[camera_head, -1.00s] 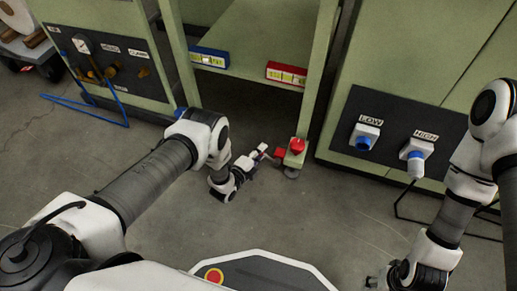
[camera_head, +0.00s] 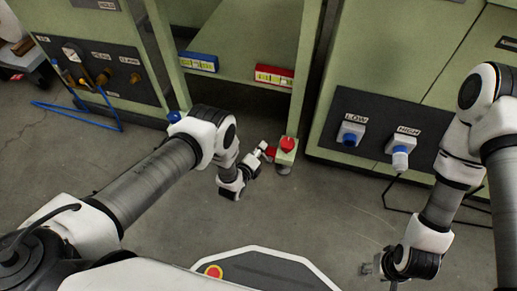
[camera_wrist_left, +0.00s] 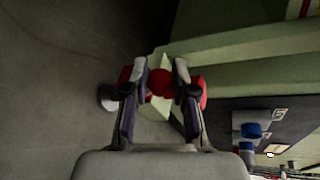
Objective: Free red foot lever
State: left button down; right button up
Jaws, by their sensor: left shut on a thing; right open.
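The red foot lever (camera_head: 271,152) sticks out from the left side of a small green box (camera_head: 286,157) at the cabinet leg's foot. A round red knob (camera_head: 288,143) tops this box. My left gripper (camera_head: 264,151) is at the lever and shut on it. In the left wrist view the fingers (camera_wrist_left: 160,68) stand with red lever parts (camera_wrist_left: 201,92) showing outside them and the red knob (camera_wrist_left: 159,83) between them. The exact contact is hidden by the fingers. My right gripper (camera_head: 370,268) is open and empty, low above the floor at the right.
A green cabinet with a shelf (camera_head: 240,70) holds a blue-edged box (camera_head: 198,61) and a red-edged box (camera_head: 274,75). A panel with LOW (camera_head: 350,134) and HIGH (camera_head: 401,147) connectors is at the right. A blue hose (camera_head: 75,115) lies at the left. The middle floor is clear.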

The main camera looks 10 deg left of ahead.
pick_arm(q)
jog(key=shift+d, duration=0.3)
jog(key=c, duration=0.9)
grip_release()
jog(key=shift+d, duration=0.1)
jog(key=shift+s+a, duration=0.15)
jog(key=shift+a, duration=0.05)
jog(key=v, duration=1.1)
jog(key=shift+s, duration=0.35)
jog(key=shift+w+a+r, duration=0.1)
